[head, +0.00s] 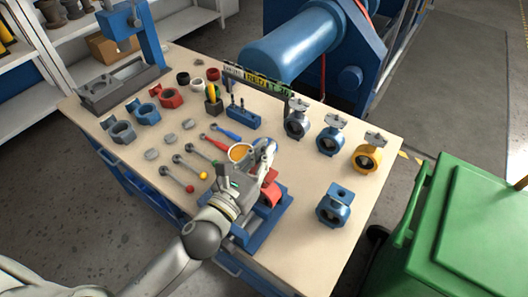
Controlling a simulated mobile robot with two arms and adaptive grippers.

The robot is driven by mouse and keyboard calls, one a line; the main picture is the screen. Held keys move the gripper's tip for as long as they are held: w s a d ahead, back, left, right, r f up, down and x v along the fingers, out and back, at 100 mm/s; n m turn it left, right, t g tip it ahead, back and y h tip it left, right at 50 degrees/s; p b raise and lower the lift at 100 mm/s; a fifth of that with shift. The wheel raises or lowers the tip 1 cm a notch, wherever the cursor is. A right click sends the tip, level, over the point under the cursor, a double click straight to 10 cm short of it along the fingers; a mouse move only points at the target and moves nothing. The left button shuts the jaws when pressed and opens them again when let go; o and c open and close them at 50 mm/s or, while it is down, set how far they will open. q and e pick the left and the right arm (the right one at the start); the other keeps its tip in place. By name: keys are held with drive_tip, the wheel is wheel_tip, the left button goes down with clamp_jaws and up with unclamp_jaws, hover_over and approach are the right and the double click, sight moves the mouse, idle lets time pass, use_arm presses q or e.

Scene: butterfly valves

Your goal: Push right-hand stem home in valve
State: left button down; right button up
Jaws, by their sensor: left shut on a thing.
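A red valve body (270,194) sits in a blue fixture (262,236) at the front of the bench, partly covered by my left arm. My left gripper (262,163) is directly above and beside this valve, with its fingers shut. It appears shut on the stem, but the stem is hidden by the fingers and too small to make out. How deep the stem sits in the valve cannot be told. An orange disc with a pale rim (238,153) shows just left of the gripper. My right gripper is not in view.
Levers with coloured knobs (190,166) lie left of my gripper. A blue press (122,28) stands at the back left. The bench's right front corner is clear.

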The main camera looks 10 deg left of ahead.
use_arm(q)
drive_tip(key=shift+s+f+b, duration=0.1)
drive_tip(key=shift+f+b, duration=1.8)
drive_tip(key=shift+f, duration=0.65)
idle(1.1)
drive_tip(key=shift+s+f+b, duration=0.15)
drive_tip(key=shift+f+b, duration=0.45)
drive_tip(key=shift+f, duration=0.1)
drive_tip(key=shift+s+f+b, duration=0.1)
drive_tip(key=shift+f+b, duration=0.5)
drive_tip(key=shift+f, duration=0.05)
idle(1.3)
drive_tip(key=c, duration=1.6)
unclamp_jaws()
drive_tip(key=shift+o, duration=0.5)
wheel_tip(320, 180, up, 3)
drive_tip(key=p, duration=0.3)
drive_tip(key=shift+w, duration=0.15)
wheel_tip(320, 180, up, 2)
drive_tip(key=p, duration=0.2)
drive_tip(key=shift+w+r+p, duration=0.15)
drive_tip(key=shift+r+p, duration=0.05)
drive_tip(key=shift+p, duration=0.1)
wheel_tip(320, 180, up, 2)
drive_tip(key=shift+r+p, duration=0.15)
drive_tip(key=shift+p, duration=0.95)
